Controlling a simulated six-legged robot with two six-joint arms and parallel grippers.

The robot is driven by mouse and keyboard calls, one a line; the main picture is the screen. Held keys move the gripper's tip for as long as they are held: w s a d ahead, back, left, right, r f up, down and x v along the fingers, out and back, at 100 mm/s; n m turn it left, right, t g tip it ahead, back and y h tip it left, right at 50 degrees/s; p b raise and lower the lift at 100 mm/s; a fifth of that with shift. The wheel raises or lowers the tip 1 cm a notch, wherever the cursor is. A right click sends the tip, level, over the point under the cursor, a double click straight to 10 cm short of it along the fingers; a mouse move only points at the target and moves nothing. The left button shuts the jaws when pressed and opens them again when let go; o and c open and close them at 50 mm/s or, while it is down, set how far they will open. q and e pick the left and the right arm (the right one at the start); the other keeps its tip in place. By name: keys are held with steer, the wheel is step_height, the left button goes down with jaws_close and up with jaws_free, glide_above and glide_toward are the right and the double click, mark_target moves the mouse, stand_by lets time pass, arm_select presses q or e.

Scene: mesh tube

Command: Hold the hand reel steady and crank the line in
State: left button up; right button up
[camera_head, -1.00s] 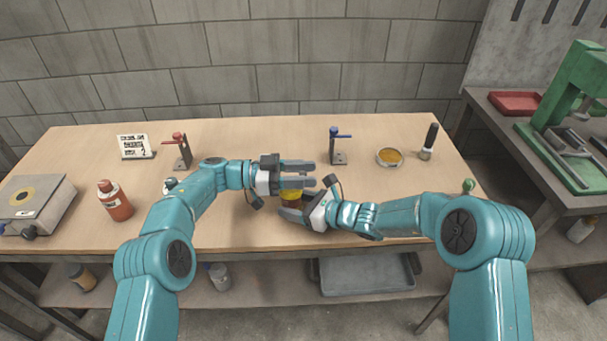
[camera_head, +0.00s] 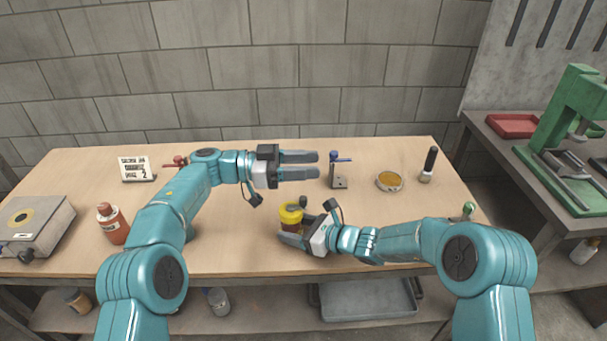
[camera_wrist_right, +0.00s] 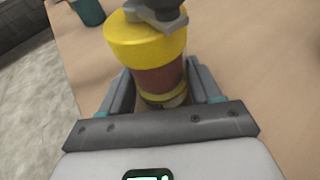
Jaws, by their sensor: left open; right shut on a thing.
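The hand reel stands near the table's front edge, with a yellow top (camera_head: 291,214) and a red-brown body below. In the right wrist view the reel (camera_wrist_right: 158,60) sits between the two fingers, upright or nearly so, with a dark grey piece on its yellow top. My right gripper (camera_head: 293,238) is shut on the reel's body, low down. My left gripper (camera_head: 318,165) is open and empty, above and behind the reel, its fingers pointing right and apart from it. The reel's lower part is partly hidden by my right gripper.
A small stand with a blue lever (camera_head: 338,170), a yellow-filled round dish (camera_head: 389,181) and a dark-handled tool (camera_head: 429,164) stand behind to the right. A red bottle (camera_head: 112,224), a scale-like box (camera_head: 32,225) and a white sign (camera_head: 136,169) are at left.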

arm_select(q)
steer(key=s+d+r+n+t+h, duration=0.2)
steer(key=d+r+t+h, duration=0.1)
steer(key=r+h, duration=0.2)
steer(key=n+t+y, duration=1.3)
steer(key=t+y, duration=0.2)
steer(key=y, duration=0.2)
glide_toward(302, 202)
steer(key=x, duration=1.1)
jaws_close()
steer(key=shift+m+g, duration=0.4)
